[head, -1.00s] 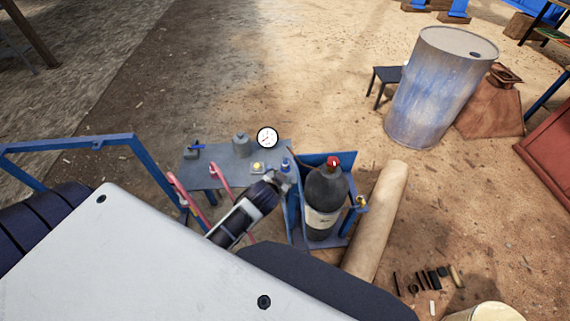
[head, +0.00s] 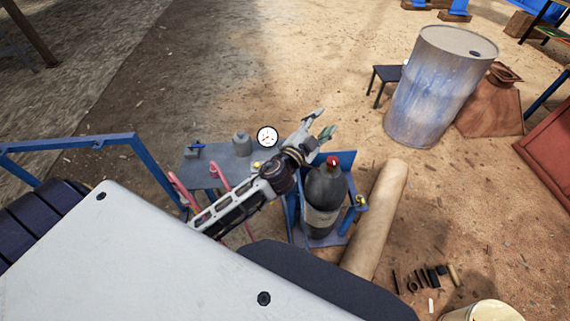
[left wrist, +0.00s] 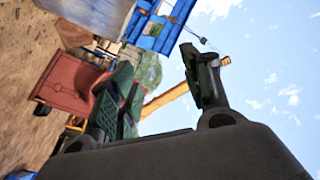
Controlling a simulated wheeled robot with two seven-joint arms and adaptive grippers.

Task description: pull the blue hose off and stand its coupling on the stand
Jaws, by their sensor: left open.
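My left gripper (head: 320,124) is open and empty, its fingers pointing up and right above the blue rack (head: 346,160) with the dark gas cylinder (head: 325,195). In the left wrist view, its two fingers (left wrist: 160,92) are spread with nothing between them. A small blue-handled fitting (head: 195,148) sits at the left of the grey bench (head: 203,174). I cannot tell whether it belongs to the blue hose. No blue hose or stand can be made out clearly. My left arm covers the bench's right part. My right gripper is not in view.
On the bench are a grey canister (head: 242,144), a round white gauge (head: 267,137) and a yellow button (head: 257,167). Pink curved bars (head: 219,174) rise in front. A tan roll (head: 376,220) lies right of the cylinder. A blue drum (head: 433,90) stands farther back on open ground.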

